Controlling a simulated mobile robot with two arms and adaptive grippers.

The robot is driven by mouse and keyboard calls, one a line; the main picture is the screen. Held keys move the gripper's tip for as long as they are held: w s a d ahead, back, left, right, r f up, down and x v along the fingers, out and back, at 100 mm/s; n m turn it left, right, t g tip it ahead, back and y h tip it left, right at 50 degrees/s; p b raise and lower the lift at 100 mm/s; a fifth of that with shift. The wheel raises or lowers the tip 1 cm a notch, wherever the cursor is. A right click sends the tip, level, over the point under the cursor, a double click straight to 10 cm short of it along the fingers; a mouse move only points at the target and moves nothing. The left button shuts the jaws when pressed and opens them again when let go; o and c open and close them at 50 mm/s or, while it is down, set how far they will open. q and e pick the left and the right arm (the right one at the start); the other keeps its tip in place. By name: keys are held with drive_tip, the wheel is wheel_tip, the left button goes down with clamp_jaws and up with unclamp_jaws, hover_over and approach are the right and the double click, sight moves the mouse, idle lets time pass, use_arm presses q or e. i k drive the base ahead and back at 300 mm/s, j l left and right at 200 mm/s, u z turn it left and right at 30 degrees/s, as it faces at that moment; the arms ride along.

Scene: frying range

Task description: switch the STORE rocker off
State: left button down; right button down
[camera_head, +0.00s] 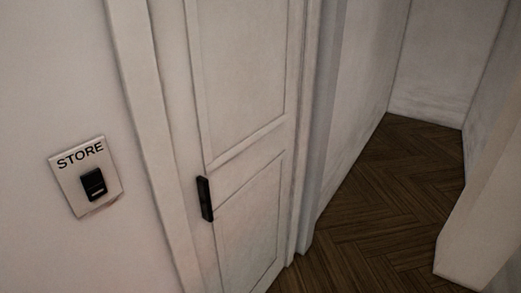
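The STORE switch plate (70,177) is a pale square on the white wall at the left of the head view, with the word STORE in black across its top. Its black rocker (93,184) sits in the lower part of the plate, with a small light mark near its lower end. I cannot tell from this view which way the rocker is pressed. Neither of my grippers shows, and nothing touches the switch or covers it.
A white panelled door (245,80) with a black handle (205,199) stands shut to the right of the switch, within a raised frame. Dark herringbone wood floor (375,215) lies clear at the right. A white wall corner (480,235) juts in at the right edge.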

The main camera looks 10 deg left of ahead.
sight(93, 182)
drive_tip(key=u, duration=1.5)
